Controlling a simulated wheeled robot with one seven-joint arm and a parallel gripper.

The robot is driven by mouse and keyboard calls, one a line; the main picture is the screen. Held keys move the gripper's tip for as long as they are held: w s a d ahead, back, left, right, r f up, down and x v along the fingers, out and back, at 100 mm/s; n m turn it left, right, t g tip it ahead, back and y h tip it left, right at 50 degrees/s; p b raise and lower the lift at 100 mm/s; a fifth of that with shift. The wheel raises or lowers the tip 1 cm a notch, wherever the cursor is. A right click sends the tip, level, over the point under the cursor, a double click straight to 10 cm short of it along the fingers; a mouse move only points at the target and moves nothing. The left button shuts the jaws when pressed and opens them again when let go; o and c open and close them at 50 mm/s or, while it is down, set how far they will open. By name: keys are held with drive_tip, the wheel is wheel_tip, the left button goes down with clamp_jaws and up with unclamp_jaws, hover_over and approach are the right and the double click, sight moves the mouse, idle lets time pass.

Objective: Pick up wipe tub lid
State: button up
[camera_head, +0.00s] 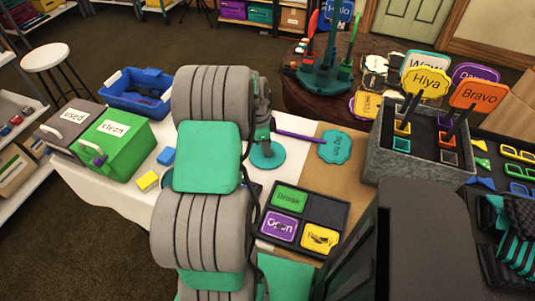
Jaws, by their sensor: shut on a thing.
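A round teal disc, which looks like the wipe tub lid (268,157), shows just below the end of my arm, over the table. My gripper (264,140) points down at the disc, its fingers at the disc's middle. It appears shut on the lid; the fingers are small and partly hidden by my wrist. I cannot tell whether the lid is clear of the table. The tub itself is not clearly visible; my arm hides part of the table.
A teal sign with a purple stick (300,136) lies right of the lid. A black tray (337,215) of small signs is in front. Left are a green box (112,145), a blue bin (135,95), and yellow and blue blocks. A grey sign holder (385,165) stands right.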

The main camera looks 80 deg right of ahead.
clamp_jaws()
